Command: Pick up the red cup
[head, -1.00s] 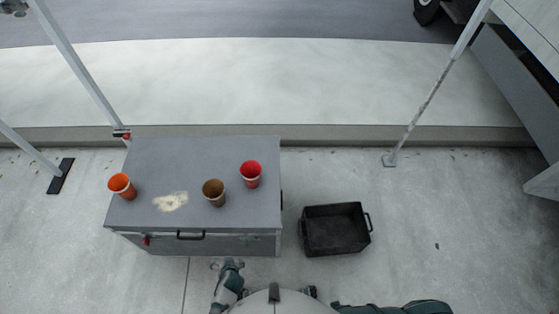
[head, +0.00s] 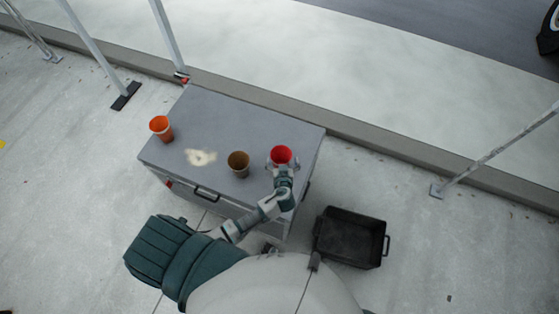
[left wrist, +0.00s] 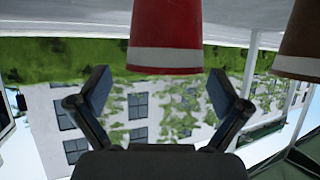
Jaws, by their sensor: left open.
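The red cup (head: 281,155) stands near the right edge of the grey box top (head: 225,122). My left gripper (head: 283,167) is at the cup's near side, with its fingers spread. In the left wrist view the red cup (left wrist: 165,35) appears upside down, with a pale band, in the upper middle. The open left gripper (left wrist: 160,92) has one finger on each side of the picture, the cup lined up between them. I see no finger closed on the cup; how deep it sits between them I cannot tell. My right gripper is not in view.
A brown cup (head: 238,164) stands close left of the red one and also shows in the left wrist view (left wrist: 302,42). An orange cup (head: 161,128) stands at the box's far left. A black bin (head: 352,237) sits right of the box.

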